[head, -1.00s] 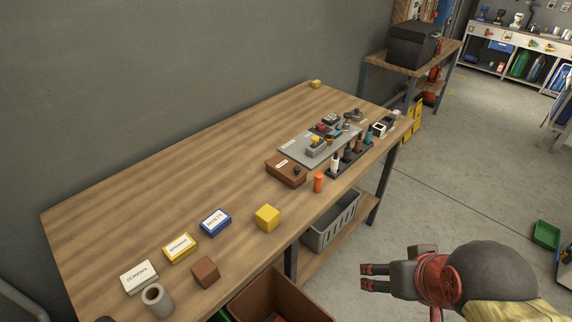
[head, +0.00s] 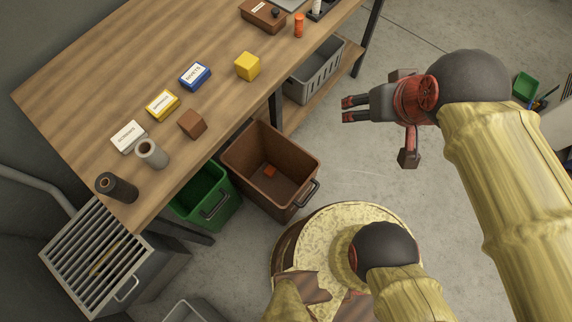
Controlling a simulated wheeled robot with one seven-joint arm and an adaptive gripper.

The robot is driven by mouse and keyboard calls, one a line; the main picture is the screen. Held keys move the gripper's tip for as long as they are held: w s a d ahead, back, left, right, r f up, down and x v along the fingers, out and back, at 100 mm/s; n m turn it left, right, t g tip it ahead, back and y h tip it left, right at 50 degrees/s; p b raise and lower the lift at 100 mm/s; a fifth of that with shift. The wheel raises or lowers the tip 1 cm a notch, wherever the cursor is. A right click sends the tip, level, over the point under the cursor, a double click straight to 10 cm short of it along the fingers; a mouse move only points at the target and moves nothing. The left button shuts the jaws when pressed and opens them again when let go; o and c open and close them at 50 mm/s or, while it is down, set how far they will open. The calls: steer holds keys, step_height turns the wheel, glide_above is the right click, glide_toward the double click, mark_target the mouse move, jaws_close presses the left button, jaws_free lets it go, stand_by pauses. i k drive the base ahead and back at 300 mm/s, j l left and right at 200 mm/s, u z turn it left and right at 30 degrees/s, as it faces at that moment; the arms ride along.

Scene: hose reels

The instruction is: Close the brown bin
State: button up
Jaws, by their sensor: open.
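The brown bin (head: 248,165) stands on the floor in front of the wooden table, right of the green bin. It is pulled out and open at the top, with a dark handle (head: 307,194) on its right front side. A small orange-red block (head: 270,171) lies inside on its floor. My gripper (head: 346,109) is open and empty, up and to the right of the bin, pointing left in the picture. It is apart from the bin and its handle.
A green bin (head: 204,196) with a handle stands left of the brown bin. The wooden table (head: 110,88) holds boxes, a yellow cube (head: 247,66) and a brown cube (head: 193,124). A grey basket (head: 314,72) sits on the lower shelf. A grated metal box (head: 95,262) stands at lower left.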

mark_target(260, 145)
steer(key=k+l+u, duration=0.55)
steer(key=u, duration=0.15)
steer(key=k+l+u, duration=0.35)
